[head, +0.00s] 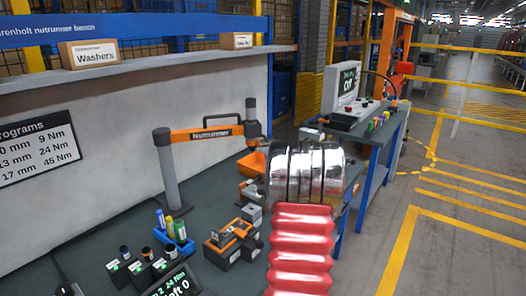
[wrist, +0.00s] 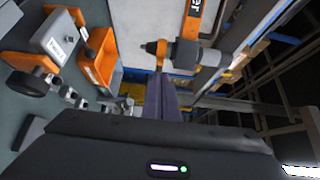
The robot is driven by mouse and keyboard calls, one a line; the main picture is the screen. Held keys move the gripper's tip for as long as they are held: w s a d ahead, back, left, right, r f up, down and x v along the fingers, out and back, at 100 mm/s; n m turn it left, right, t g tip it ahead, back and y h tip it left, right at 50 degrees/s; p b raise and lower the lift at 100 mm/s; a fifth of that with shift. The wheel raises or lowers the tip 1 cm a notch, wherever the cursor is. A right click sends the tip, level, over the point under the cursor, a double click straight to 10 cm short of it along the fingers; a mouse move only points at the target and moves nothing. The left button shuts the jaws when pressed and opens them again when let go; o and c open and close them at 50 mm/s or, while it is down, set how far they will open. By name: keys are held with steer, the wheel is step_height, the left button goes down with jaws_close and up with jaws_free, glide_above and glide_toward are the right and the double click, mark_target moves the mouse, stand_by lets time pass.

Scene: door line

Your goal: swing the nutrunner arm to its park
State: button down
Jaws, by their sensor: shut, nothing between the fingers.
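The nutrunner arm (head: 207,134) is an orange bar labelled "Nutrunner", reaching right from a grey post (head: 170,178) on the bench. A dark upright tool (head: 251,118) hangs at its right end. In the wrist view the orange bar (wrist: 192,18) and the grey tool (wrist: 198,53) lie just beyond my gripper (wrist: 160,80). Its dark fingers are together, with nothing held. The fingertips look close to the tool's orange collar; I cannot tell whether they touch it. In the head view my own red arm hides the gripper. I cannot make out a marked park.
An orange bin (head: 253,164) and a fixture (head: 232,243) stand on the bench (head: 120,236). A blue holder (head: 178,245) with coloured sockets is at the front left. A shelf (head: 150,66) runs behind. A blue-legged console table (head: 372,140) stands right; open floor lies beyond.

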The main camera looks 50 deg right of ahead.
mark_target(260, 146)
steer(key=shift+x, duration=4.2)
